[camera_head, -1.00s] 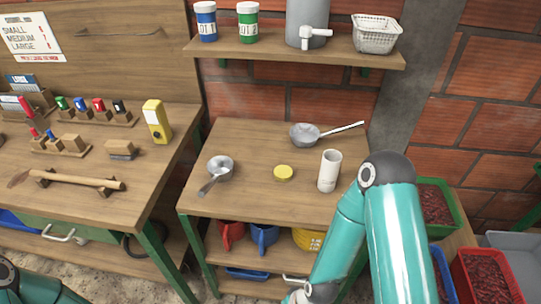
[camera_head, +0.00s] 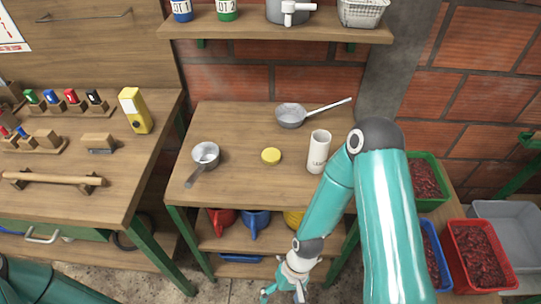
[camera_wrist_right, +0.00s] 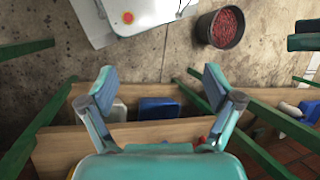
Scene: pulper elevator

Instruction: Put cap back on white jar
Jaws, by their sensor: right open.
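The white jar (camera_head: 318,152) stands upright and open on the small wooden table, with dark lettering on its side. The yellow cap (camera_head: 271,156) lies flat on the tabletop, a little left of the jar and apart from it. My right gripper (camera_head: 284,291) hangs low in front of the table, below the tabletop and away from jar and cap. In the right wrist view, its two fingers (camera_wrist_right: 159,88) are spread wide with nothing between them. My left gripper is out of view; only part of my left arm shows at the lower left.
A small pan (camera_head: 205,154) stands left of the cap and a long-handled ladle (camera_head: 291,115) behind it. Red and blue jugs sit on the lower shelf (camera_head: 240,238). A shelf (camera_head: 275,29) hangs above. Crates of red cherries (camera_head: 478,252) stand at the right.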

